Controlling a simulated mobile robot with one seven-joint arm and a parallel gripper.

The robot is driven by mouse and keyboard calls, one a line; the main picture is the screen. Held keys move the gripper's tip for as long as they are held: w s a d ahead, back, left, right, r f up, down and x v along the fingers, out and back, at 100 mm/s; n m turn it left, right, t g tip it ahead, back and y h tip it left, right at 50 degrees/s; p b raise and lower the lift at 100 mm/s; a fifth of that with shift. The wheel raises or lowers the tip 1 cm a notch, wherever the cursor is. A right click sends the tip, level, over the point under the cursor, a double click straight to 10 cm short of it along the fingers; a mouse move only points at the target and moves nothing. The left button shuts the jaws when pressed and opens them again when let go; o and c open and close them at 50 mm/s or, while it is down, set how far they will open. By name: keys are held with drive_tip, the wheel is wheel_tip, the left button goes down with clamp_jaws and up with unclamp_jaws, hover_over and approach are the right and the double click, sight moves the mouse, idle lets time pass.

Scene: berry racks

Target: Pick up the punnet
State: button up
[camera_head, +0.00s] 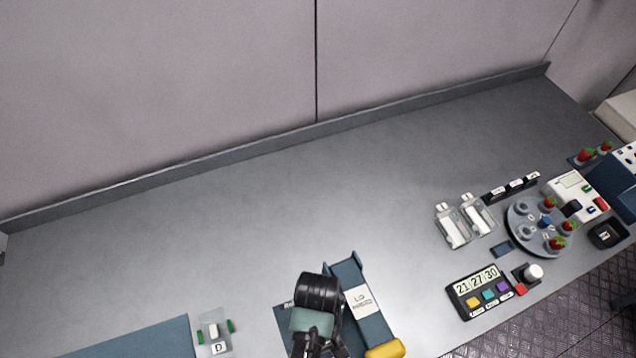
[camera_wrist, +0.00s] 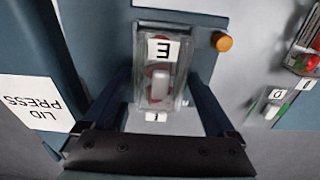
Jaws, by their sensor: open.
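The punnet (camera_wrist: 180,62) is a small clear box with red berries inside, a white label marked E and a pale raised piece on top. It sits on a blue-grey surface in the middle of the wrist view. My gripper (camera_wrist: 160,105) is open, with one dark blue finger on the left of the punnet and one on the right. I cannot tell whether the fingers touch it. In the head view my wrist and gripper (camera_head: 315,335) are at the bottom centre and hide the punnet.
The blue lid press (camera_head: 374,328) stands right beside my gripper, with a yellow roller end. A small unit marked D (camera_head: 218,348) is to the left. Clear punnets (camera_head: 452,228), a round berry tray (camera_head: 523,238) and a timer (camera_head: 478,291) are at right. The back bench is clear.

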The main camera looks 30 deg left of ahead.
drive_tip(key=c, duration=1.3)
drive_tip(key=shift+o, duration=0.2)
wheel_tip(320, 180, up, 10)
drive_tip(key=shift+r+b, duration=0.1)
drive_tip(key=shift+b, duration=0.45)
